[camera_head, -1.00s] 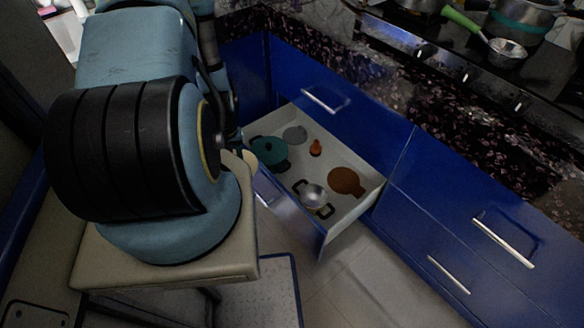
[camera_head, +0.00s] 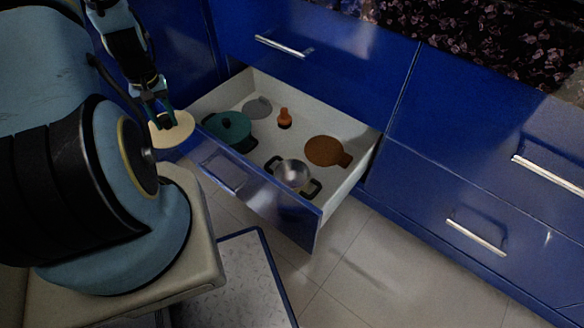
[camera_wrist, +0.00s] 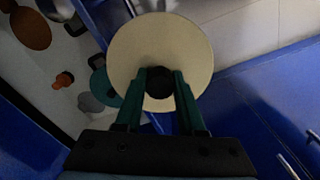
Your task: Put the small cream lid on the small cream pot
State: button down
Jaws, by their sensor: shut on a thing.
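The small cream lid (camera_head: 178,133) is a flat pale disc at the left of the head view, held in the air near the left end of an open drawer. My gripper (camera_head: 160,112) is shut on its dark knob from above. In the wrist view the lid (camera_wrist: 133,42) faces the camera, with the dark knob between the two green fingers (camera_wrist: 160,80).
Floor (camera_head: 370,270) is clear at the right.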

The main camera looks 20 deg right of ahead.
jog(key=f+b, duration=0.3)
jog(key=b, duration=0.1)
jog(key=shift+w+d, duration=0.3)
jog(key=shift+d, duration=0.1)
jog(key=s+d+f+m+b, duration=0.1)
jog(key=s+d+f+b, duration=0.1)
jog(key=d, duration=1)
jog(key=s+d+f+m+b, duration=0.1)
jog(key=s+d+f+b, duration=0.1)
jog(key=d, duration=0.9)
jog(key=s+d+f+b, duration=0.2)
jog(key=d+f, duration=0.2)
jog(key=f, duration=0.3)
jog(key=s+d+f+m+b, duration=0.1)
jog(key=s+d+f+b, duration=0.2)
jog(key=d+f, duration=0.2)
jog(key=shift+d+f, duration=0.2)
jog(key=shift+f, duration=0.65)
jog(key=shift+s+r, duration=0.1)
jog(key=shift+f+b, duration=1.25)
jog(key=shift+f, duration=1.25)
jog(key=shift+f, duration=0.15)
